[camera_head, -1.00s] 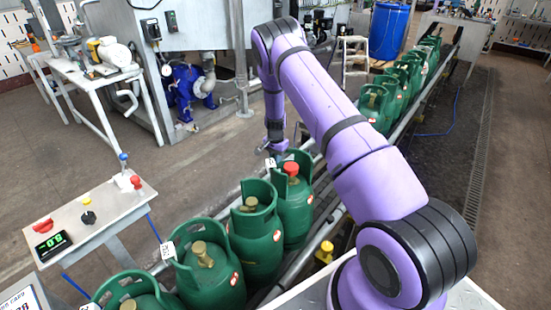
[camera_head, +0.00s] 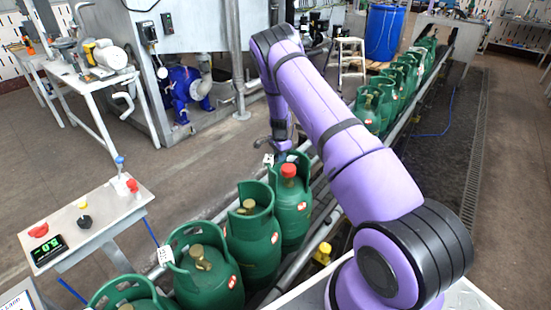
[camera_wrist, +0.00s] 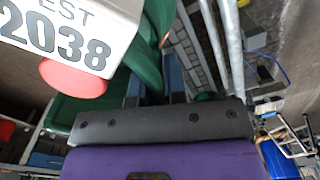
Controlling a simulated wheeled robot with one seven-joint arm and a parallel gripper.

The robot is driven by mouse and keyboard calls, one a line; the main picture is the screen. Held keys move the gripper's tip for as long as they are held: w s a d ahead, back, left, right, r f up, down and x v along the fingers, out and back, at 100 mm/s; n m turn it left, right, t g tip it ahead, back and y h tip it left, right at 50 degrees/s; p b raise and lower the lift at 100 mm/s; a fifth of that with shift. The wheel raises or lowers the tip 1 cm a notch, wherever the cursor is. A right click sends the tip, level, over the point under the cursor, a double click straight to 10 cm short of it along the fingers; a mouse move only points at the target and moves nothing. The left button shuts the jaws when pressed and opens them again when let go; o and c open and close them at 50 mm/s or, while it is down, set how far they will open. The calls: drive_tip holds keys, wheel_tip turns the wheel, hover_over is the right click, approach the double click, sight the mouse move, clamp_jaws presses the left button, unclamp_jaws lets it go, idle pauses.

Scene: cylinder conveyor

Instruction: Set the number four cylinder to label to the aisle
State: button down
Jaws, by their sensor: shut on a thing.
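Green gas cylinders stand in a near row along the conveyor (camera_head: 303,262). The farthest of them, a green cylinder with a red valve cap (camera_head: 291,212), is at my gripper (camera_head: 279,150). My gripper is shut on the far side of its collar; the fingertips are largely hidden in the head view. In the wrist view (camera_wrist: 154,84), green collar metal (camera_wrist: 147,45) runs up between the two fingers. A white tag (camera_wrist: 62,30) reading "EST 2038" hangs close to the camera, above the red cap (camera_wrist: 72,80). I see no number four on any cylinder.
Three more green cylinders with brass valves (camera_head: 254,235) stand nearer in the row. A control stand (camera_head: 85,232) with buttons and a display is at left. More cylinders (camera_head: 372,105) stand farther along the conveyor. The dark aisle floor (camera_head: 440,165) to the right is clear.

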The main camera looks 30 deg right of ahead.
drive_tip(key=shift+s+d+m, duration=0.35)
drive_tip(key=shift+d+m, duration=0.3)
drive_tip(key=shift+m, duration=0.3)
drive_tip(key=shift+s+d+m, duration=0.35)
drive_tip(key=shift+d+m, duration=0.25)
drive_tip(key=shift+m, duration=0.3)
drive_tip(key=shift+s+d+m, duration=0.35)
drive_tip(key=shift+d+m, duration=0.3)
drive_tip(key=shift+m, duration=0.3)
drive_tip(key=c, duration=1.2)
unclamp_jaws()
wheel_tip(320, 180, up, 11)
hover_over(290, 155)
drive_tip(key=shift+f, duration=0.1)
